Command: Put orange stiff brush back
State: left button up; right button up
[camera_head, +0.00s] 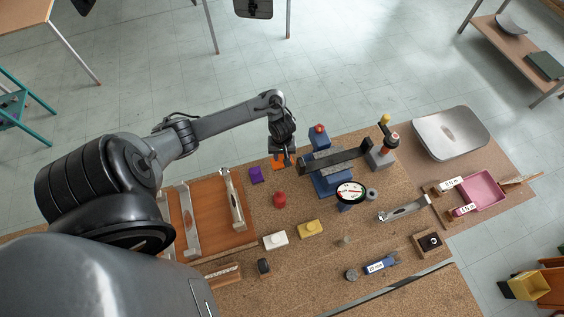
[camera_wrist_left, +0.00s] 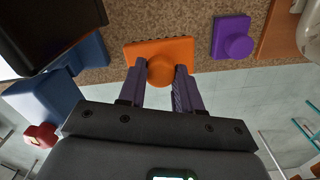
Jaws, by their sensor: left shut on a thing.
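The orange stiff brush (camera_head: 278,163) is at the far edge of the cork-topped table, partly hidden under my left gripper (camera_head: 286,157) in the head view. In the left wrist view the brush (camera_wrist_left: 150,49) is an orange block with a round knob and bristles along its far edge. The fingers of my left gripper (camera_wrist_left: 160,80) are shut on the knob, one on each side. I cannot tell whether the brush touches the table or hangs just above it. My right gripper is not in view.
A purple knobbed block (camera_head: 256,174) lies just left of the brush, and a red one (camera_head: 279,199) is nearer. A blue stand with a black bar (camera_head: 336,160) rises close on the right. White (camera_head: 275,240) and yellow (camera_head: 310,229) blocks lie nearer; cork between is clear.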

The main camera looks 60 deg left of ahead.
aim_at(282, 157)
pick_arm(q)
jog(key=shift+f+b, duration=0.6)
jog(key=shift+f, duration=1.45)
jog(key=shift+f, duration=0.1)
jog(key=o, duration=1.1)
jog(key=shift+r, duration=0.45)
notch_tip(282, 157, up, 11)
jog(key=p, duration=0.6)
jog(key=shift+r, duration=0.15)
